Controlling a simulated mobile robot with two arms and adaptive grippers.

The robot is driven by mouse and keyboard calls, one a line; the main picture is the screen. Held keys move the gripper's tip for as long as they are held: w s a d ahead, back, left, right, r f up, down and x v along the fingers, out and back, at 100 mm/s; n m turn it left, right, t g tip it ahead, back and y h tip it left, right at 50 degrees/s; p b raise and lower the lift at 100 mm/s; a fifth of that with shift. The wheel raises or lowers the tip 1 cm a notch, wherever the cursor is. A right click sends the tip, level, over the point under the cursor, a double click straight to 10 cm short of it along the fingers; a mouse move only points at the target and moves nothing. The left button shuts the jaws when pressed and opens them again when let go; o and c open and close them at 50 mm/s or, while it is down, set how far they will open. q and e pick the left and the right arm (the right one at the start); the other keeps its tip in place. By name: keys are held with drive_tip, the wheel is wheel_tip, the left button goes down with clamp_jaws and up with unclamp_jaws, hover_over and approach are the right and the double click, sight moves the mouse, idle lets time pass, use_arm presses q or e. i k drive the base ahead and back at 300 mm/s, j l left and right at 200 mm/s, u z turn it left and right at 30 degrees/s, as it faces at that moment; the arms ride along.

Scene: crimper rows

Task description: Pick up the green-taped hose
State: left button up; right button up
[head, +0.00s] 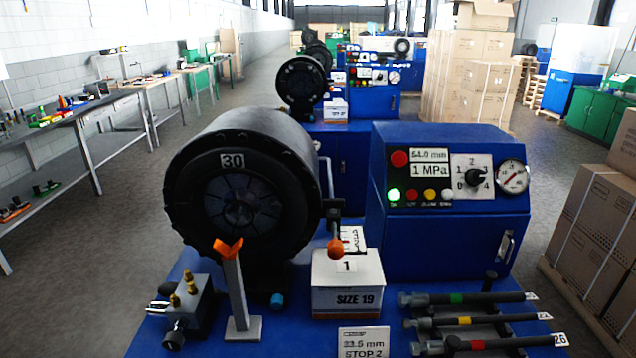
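The green-taped hose (490,298) is black with a green band near its left end. It lies on the right front of the blue machine top (290,337), farthest back among several similar hoses. A yellow-taped hose (490,319) lies in front of it, then a red-taped hose (510,342). The left ends have metal fittings and the right ends carry white tags; the green one's tag is too small to read. Neither of my grippers shows in the head view.
A box marked SIZE 19 (347,298) stands left of the hoses. Behind it is the round black crimper head (243,200), and a control box (450,220) rises behind the hoses. A metal post with an orange top (236,290) stands front left. Stacked cartons (590,240) stand right.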

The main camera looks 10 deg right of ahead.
sight(415, 299)
drive_tip(key=z, duration=1.3)
